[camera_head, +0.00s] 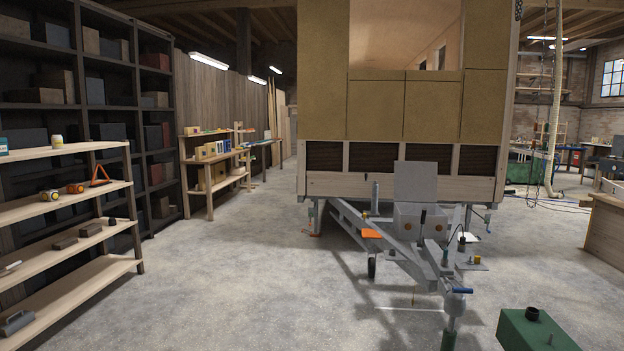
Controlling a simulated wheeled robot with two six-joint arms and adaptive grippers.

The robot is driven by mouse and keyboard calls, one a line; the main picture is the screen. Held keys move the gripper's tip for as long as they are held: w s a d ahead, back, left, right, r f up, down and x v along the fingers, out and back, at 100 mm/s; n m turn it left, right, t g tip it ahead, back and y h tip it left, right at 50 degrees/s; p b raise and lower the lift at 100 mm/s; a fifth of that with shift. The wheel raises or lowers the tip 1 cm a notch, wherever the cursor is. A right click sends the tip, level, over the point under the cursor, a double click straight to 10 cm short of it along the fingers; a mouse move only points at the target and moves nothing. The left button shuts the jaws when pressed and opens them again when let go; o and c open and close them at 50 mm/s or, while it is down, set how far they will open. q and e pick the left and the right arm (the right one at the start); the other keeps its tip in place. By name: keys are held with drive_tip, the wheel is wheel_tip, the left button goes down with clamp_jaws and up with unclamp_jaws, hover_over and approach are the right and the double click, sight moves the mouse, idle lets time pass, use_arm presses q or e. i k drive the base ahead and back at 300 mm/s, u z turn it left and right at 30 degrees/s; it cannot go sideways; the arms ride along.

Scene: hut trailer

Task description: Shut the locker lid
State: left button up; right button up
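The locker (405,221) is a grey box on the trailer's drawbar, in front of the hut. Two small round brown spots show on its front. Its lid (421,183) is a flat grey panel that stands upright at the back of the box, so the locker is open. The inside of the locker is hidden from this angle. Neither of my grippers shows in the head view.
The grey drawbar (375,231) runs forward to a coupling with a blue handle (462,290). A green box (535,332) stands at front right. Shelves (70,221) line the left. The floor between is clear.

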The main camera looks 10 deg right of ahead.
sight(416, 181)
drive_tip(key=u, duration=0.4)
drive_tip(key=i, duration=3.1)
drive_tip(key=z, duration=0.35)
drive_tip(key=i, duration=3.4)
drive_tip(key=z, duration=0.45)
drive_tip(key=i, duration=2)
drive_tip(key=z, duration=0.65)
drive_tip(key=i, duration=1.15)
drive_tip(key=z, duration=1.5)
drive_tip(key=i, duration=0.95)
drive_tip(key=z, duration=1.4)
drive_tip(key=i, duration=0.85)
drive_tip(key=z, duration=0.25)
